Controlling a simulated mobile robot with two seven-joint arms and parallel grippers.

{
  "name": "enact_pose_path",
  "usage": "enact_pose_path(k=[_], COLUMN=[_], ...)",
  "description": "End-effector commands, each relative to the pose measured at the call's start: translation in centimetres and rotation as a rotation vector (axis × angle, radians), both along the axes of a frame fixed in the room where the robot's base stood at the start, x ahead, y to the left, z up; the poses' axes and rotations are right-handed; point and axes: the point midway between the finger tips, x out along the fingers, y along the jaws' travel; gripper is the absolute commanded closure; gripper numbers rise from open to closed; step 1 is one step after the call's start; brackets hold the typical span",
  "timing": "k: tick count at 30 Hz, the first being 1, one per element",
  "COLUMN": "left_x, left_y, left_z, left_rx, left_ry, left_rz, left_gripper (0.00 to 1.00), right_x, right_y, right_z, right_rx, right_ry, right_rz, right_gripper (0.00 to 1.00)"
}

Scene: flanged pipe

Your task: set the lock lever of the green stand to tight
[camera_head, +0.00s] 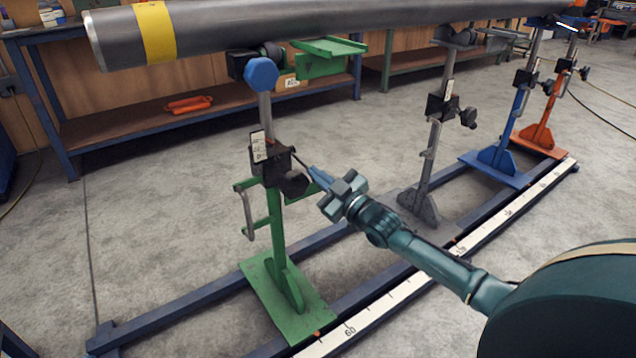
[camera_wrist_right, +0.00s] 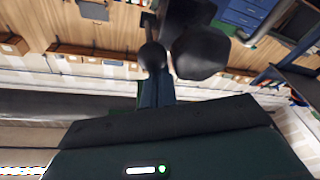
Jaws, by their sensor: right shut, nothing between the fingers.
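The green stand (camera_head: 277,222) stands upright on the rail frame at the left, under the near end of the pipe. Its black clamp block (camera_head: 268,163) sits partway up the post, with the dark lock lever (camera_head: 294,184) on its right side. My right gripper (camera_head: 313,171) reaches in from the right, shut and empty, its tips close beside the lever. Whether they touch it I cannot tell. In the right wrist view, the shut fingers (camera_wrist_right: 156,88) point at a dark ball-ended part, and a large black knob (camera_wrist_right: 200,53) is beside them. My left gripper is not in view.
The grey pipe (camera_head: 300,22) with a yellow band runs across the top. Grey (camera_head: 428,165), blue (camera_head: 512,125) and orange (camera_head: 549,100) stands follow along the rails. A workbench (camera_head: 110,125) is behind. Open floor lies to the left.

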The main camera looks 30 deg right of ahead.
Motion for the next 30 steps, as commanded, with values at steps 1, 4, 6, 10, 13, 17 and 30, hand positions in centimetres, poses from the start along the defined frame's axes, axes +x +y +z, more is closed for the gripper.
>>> enact_pose_path(k=[1, 4, 6, 10, 13, 17, 30], left_x=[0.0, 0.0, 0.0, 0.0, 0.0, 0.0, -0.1], left_y=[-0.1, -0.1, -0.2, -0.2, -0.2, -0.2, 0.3], left_z=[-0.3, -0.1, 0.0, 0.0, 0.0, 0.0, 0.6], left_rx=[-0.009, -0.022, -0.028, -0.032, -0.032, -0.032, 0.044], left_ry=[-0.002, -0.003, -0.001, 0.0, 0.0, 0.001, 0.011], left_rz=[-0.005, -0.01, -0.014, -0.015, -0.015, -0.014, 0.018], left_gripper=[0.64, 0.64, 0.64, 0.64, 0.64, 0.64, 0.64], right_x=[0.0, 0.0, 0.0, 0.0, 0.0, 0.0, 0.6], right_y=[0.0, 0.0, 0.0, 0.0, 0.0, 0.0, 0.5], right_z=[-0.5, -0.6, -0.6, -0.5, -0.5, -0.5, 3.2], right_rx=[0.001, 0.003, 0.004, 0.004, 0.004, 0.004, 0.005], right_ry=[-0.01, -0.026, -0.033, -0.039, -0.039, -0.038, -0.039], right_rz=[0.0, -0.001, -0.001, -0.001, -0.001, -0.001, -0.003], right_gripper=[1.0, 1.0, 1.0, 1.0, 1.0, 1.0, 1.0])
